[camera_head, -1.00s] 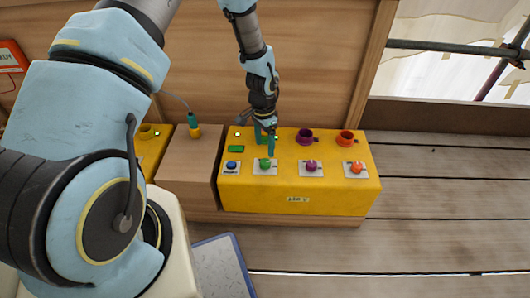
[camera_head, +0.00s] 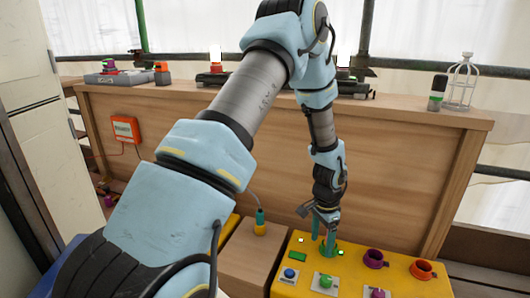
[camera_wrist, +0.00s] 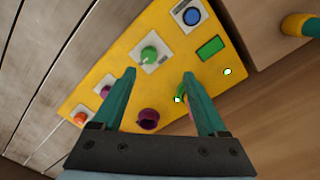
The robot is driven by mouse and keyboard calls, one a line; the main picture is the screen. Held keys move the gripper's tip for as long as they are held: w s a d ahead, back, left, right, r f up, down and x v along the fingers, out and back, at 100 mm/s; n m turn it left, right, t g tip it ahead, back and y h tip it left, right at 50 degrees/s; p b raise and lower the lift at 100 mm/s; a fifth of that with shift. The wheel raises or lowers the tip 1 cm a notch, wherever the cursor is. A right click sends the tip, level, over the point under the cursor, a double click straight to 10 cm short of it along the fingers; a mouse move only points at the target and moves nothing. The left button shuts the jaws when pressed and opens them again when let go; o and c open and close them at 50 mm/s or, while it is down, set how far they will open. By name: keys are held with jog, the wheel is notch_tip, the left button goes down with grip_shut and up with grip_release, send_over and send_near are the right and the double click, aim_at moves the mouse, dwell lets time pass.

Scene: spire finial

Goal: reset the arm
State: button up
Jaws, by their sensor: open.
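My gripper (camera_head: 323,238) is open, its teal fingers pointing down over the yellow control box (camera_head: 337,285). In the wrist view its fingers (camera_wrist: 159,75) are spread apart with nothing held between them. A green holder (camera_wrist: 181,94) is beside the right finger, partly hidden by it; I cannot tell whether they touch. The green knob (camera_wrist: 149,54) lies beyond the fingertips. My arm reaches from the lower left up and over, then down to the box.
The box carries a blue button (camera_head: 289,273), a purple cup (camera_head: 374,258) and an orange cup (camera_head: 422,268). A teal-and-yellow tool (camera_head: 260,222) stands on the wooden block to the left. A wooden panel (camera_head: 400,165) rises behind; its top ledge holds a lantern-like cage (camera_head: 461,82).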

jog(key=w+a+r+n+t, duration=0.15)
jog(key=a+r+n, duration=0.45)
jog(key=a+r, duration=0.8)
jog(key=s+a+r+n, duration=0.4)
jog(key=a, duration=0.3)
jog(key=s+a+r+n, duration=0.3)
jog(key=a, duration=0.4)
notch_tip(320, 180, up, 25)
jog(key=p, duration=2.4)
jog(key=shift+s+d+p, duration=0.15)
jog(key=shift+d+p, duration=0.05)
jog(key=shift+p, duration=0.2)
jog(key=shift+f+t, duration=0.1)
jog(key=shift+t, duration=0.15)
